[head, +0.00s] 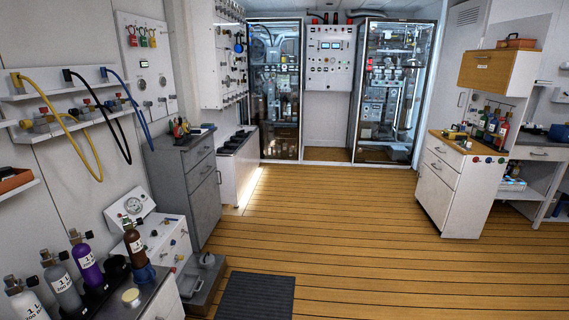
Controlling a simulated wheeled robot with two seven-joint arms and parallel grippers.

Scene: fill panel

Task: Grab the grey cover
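I cannot tell for sure which thing is the grey cover. A dark grey ribbed flat panel (257,297) lies on the wooden floor at the bottom centre, cut off by the lower edge of the head view. A low grey box-like unit (208,283) stands on the floor left of it, with a small light grey piece on top (207,260). Neither of my grippers is in view.
Gas cylinders (87,262) stand at the lower left beside a white panel with a gauge (132,205). A grey cabinet (188,185) stands behind. A white drawer cabinet (450,185) is on the right. The wooden floor (350,220) between is clear.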

